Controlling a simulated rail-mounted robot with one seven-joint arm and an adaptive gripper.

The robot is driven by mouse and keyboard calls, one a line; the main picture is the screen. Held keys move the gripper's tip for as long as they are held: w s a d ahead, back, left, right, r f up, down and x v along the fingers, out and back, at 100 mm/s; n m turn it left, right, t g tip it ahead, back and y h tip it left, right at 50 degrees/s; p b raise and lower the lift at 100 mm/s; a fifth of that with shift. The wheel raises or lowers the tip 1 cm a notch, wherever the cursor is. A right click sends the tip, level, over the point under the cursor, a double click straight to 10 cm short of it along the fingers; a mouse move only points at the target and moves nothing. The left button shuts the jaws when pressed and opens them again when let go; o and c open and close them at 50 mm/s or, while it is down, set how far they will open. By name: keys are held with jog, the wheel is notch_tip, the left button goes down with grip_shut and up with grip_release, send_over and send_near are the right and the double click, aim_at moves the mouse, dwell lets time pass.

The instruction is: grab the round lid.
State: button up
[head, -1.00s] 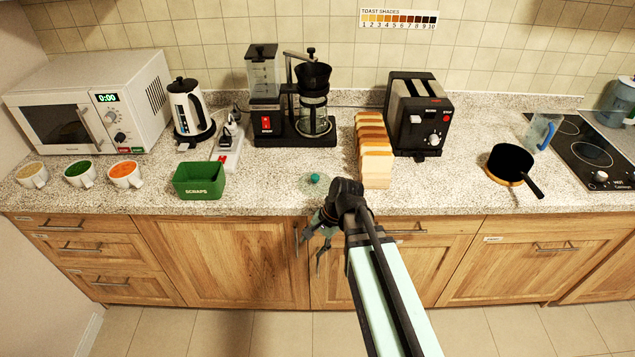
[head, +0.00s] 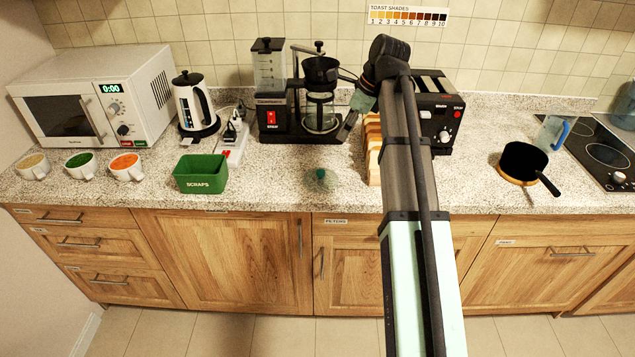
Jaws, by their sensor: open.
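The round lid (head: 319,182) is a clear, pale disc with a small green knob. It lies flat on the speckled counter, right of the green scraps bin and in front of the coffee maker. My gripper (head: 345,132) is raised behind and to the right of the lid, fingers pointing down beside the glass carafe (head: 320,115). It is apart from the lid and holds nothing that I can see. My arm hides part of the gripper, and whether it touches the carafe cannot be told.
The coffee maker (head: 271,120) stands left of my gripper. Sliced bread (head: 373,150) and the black toaster (head: 440,125) are partly hidden behind my arm. The green scraps bin (head: 201,175) is left of the lid. The counter around the lid is clear.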

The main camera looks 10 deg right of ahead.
aim_at(321, 171)
jog(key=p+x, duration=0.3)
jog(key=x, duration=1.4)
jog(key=shift+a+p, duration=0.15)
jog(key=shift+p, duration=0.25)
grip_shut()
